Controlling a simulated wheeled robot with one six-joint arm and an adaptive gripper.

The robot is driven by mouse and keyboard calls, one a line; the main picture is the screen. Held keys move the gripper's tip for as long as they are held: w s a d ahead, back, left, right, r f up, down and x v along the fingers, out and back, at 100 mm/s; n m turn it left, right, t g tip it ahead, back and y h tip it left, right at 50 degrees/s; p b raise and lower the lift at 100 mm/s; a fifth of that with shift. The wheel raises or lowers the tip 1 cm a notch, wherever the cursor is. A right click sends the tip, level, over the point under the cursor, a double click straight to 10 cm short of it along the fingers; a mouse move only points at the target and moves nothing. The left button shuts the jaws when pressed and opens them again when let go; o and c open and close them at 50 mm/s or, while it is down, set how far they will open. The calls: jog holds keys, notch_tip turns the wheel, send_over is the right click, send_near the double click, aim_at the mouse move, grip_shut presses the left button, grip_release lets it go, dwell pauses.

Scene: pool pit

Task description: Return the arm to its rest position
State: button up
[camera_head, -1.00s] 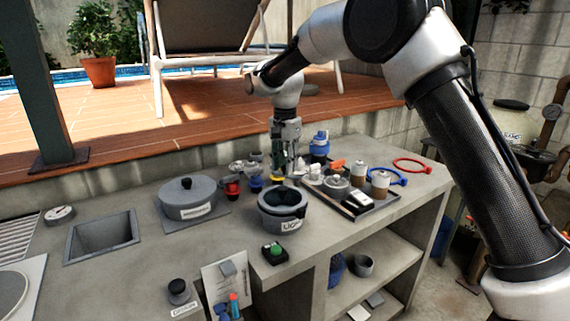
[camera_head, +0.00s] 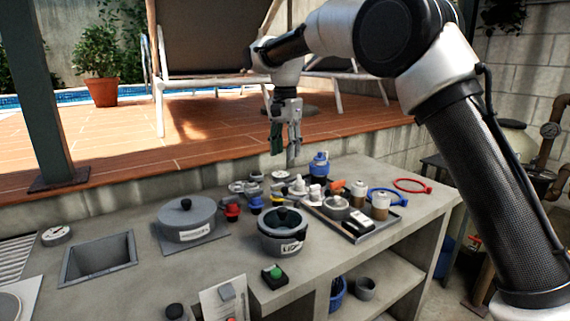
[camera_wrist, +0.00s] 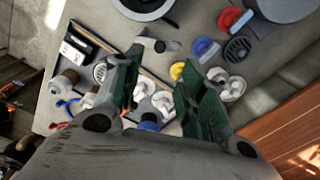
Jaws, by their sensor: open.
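My gripper (camera_head: 284,158) hangs from my raised arm, above the back of the concrete counter (camera_head: 120,278), pointing down. Its two fingers are spread and nothing is between them. In the wrist view the open fingers (camera_wrist: 160,88) have green inner pads, with the tray and several small fittings below them. The fingertips are apart from the counter and its objects.
A tray (camera_head: 385,226) holds jars and small items. Blue (camera_head: 391,204) and red (camera_head: 425,188) rings lie at right. A green button (camera_head: 274,273) sits in front.

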jog(key=shift+r, duration=0.35)
jog(key=s+d+f+n, duration=0.5)
jog(key=n, duration=0.2)
jog(key=s+d+r+t, duration=0.1)
jog(key=s+d+t, duration=0.1)
jog(key=s+d, duration=1.3)
jog(key=s+d+r+t, duration=0.2)
jog(key=s+d, duration=1.3)
jog(key=d, duration=0.3)
jog(key=shift+s+r, duration=0.3)
